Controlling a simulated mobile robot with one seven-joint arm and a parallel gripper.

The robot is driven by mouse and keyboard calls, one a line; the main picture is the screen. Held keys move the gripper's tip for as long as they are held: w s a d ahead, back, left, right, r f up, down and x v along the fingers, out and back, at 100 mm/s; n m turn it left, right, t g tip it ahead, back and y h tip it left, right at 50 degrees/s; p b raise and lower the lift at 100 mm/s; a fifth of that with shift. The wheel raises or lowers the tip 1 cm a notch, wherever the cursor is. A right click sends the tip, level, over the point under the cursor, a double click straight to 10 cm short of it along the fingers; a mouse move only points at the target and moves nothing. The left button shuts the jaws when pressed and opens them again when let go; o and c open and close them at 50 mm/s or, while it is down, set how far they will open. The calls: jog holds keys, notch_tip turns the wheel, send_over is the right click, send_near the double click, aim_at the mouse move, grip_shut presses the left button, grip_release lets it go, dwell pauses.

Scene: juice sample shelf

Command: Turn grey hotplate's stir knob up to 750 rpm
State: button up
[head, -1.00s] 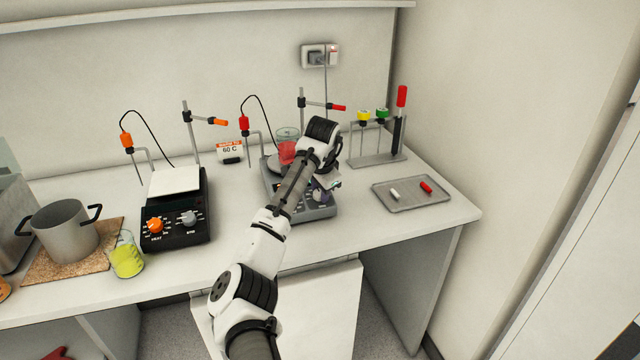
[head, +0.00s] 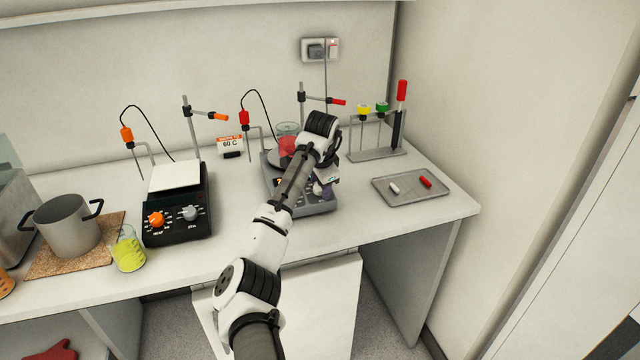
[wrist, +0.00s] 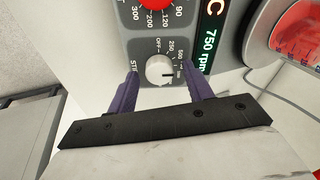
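The grey hotplate (head: 312,208) stands on the bench in the head view, partly hidden by my arm. In the wrist view its panel (wrist: 140,52) fills the top, with a pale stir knob (wrist: 158,70) beside the word STIR. The knob's dark mark points right in the picture. My gripper (wrist: 161,72) has its two purple fingers either side of the knob. A gap shows on both sides, so it looks open and not clamped.
A red knob (wrist: 154,5) and a green "750 rpm" label (wrist: 209,45) are close to the fingers. A beaker of red liquid (head: 287,146) stands on the hotplate. A black hotplate (head: 178,235) is to the left, a tray (head: 408,200) to the right.

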jog(key=b+v, duration=0.3)
jog(key=v, duration=1)
jog(key=shift+r, duration=0.4)
jog(key=shift+s, duration=0.1)
